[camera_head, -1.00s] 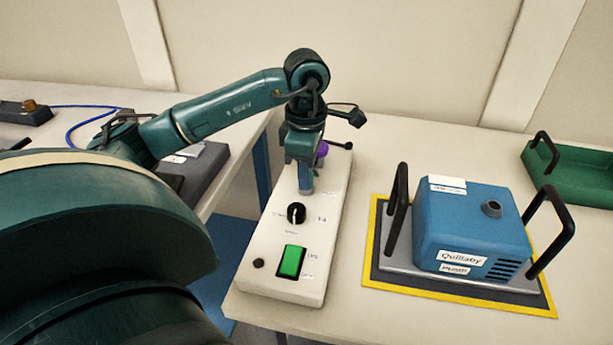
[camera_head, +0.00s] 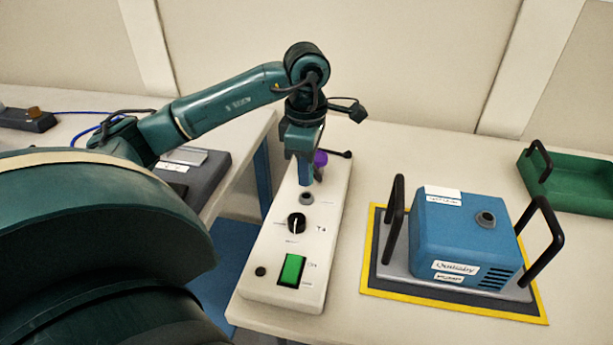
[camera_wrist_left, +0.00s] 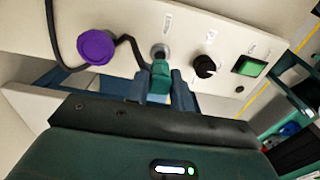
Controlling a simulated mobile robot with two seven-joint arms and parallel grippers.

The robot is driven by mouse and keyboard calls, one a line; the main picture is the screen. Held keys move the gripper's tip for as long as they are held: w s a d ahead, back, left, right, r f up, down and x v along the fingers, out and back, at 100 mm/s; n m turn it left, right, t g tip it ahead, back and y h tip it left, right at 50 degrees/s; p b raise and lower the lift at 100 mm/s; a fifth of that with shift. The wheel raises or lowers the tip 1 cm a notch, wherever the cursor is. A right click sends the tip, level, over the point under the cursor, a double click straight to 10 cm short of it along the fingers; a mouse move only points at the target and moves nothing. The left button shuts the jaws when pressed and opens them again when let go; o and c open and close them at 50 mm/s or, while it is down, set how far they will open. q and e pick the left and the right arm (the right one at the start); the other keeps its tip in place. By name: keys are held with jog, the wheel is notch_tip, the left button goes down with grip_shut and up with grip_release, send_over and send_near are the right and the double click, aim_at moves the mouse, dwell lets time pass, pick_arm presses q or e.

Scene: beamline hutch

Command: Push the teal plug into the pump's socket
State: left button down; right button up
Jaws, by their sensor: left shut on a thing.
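My left gripper (camera_head: 305,180) is over the white control box, pointing down, its fingers shut on the teal plug. The teal plug (camera_wrist_left: 160,74) shows between the fingertips (camera_wrist_left: 159,88) in the left wrist view; in the head view the fingers hide most of it. A grey round socket (camera_head: 306,198) on the box's top is just beyond the fingertips; it also shows in the left wrist view (camera_wrist_left: 160,51). The plug looks apart from it. The blue pump (camera_head: 466,235) stands at the right with a grey port on top. My right gripper is not in view.
The white control box (camera_head: 255,288) carries a black knob (camera_head: 296,223), a green switch (camera_head: 291,269) and a purple round part (camera_head: 320,159) behind the gripper. A black cable (camera_wrist_left: 130,42) runs close to the plug. A green tray (camera_head: 575,180) stands at far right.

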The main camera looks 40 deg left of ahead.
pick_arm(q)
jog(key=shift+r+p, duration=1.2)
jog(key=shift+r, duration=0.55)
dwell(0.4)
